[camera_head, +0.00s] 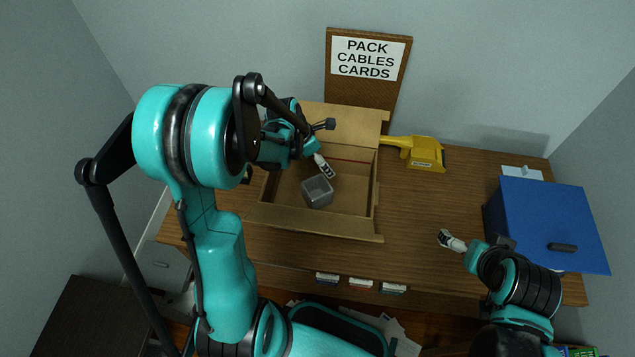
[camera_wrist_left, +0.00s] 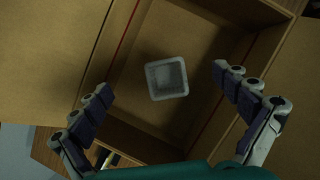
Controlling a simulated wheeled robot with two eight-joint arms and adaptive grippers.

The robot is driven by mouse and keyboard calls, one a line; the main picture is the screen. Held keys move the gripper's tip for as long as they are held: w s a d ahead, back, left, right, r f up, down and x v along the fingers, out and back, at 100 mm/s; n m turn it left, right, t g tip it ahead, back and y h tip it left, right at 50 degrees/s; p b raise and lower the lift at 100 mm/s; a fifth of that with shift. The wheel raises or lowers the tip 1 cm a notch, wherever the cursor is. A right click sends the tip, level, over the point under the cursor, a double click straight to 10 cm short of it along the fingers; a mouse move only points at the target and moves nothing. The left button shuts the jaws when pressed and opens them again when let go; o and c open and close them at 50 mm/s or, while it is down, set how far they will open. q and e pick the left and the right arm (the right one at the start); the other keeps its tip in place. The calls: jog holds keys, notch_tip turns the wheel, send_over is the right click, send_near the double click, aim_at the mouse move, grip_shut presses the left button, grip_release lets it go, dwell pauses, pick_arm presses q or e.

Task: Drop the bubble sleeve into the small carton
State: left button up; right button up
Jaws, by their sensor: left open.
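The small carton (camera_head: 372,205) is an open brown cardboard box on the desk, with its flaps spread; it also fills much of the left wrist view (camera_wrist_left: 132,95). The bubble sleeve, a grey translucent square piece (camera_head: 317,194), shows within the carton's opening. In the left wrist view the sleeve (camera_wrist_left: 167,79) lies between my finger lines, apart from both fingers. I cannot tell whether it touches the carton floor. My left gripper (camera_head: 324,166) is open and empty over the carton. My right gripper (camera_head: 452,241) is over the desk's right side; its finger opening is unclear.
A yellow tool (camera_head: 415,151) lies right of the carton. A blue box (camera_head: 545,222) stands at the desk's right end. A sign board (camera_head: 367,72) stands behind the carton.

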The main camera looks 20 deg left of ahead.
pick_arm(q)
jog(key=v, duration=1.2)
jog(key=shift+s+d, duration=0.1)
jog(key=s+d+f+m+t+y+b, duration=0.1)
jog(key=s+d+m, duration=0.3)
jog(key=m, duration=1)
jog(key=s+d+f+m+t+y+b, duration=0.1)
jog(key=s+d+m+b, duration=0.3)
jog(key=s+m, duration=0.5)
jog(key=m+t, duration=0.1)
jog(key=m, duration=0.4)
jog(key=shift+s+d+f+t+y+b, duration=0.3)
jog(key=shift+d+f+t+y, duration=0.05)
jog(key=shift+t+y, duration=0.05)
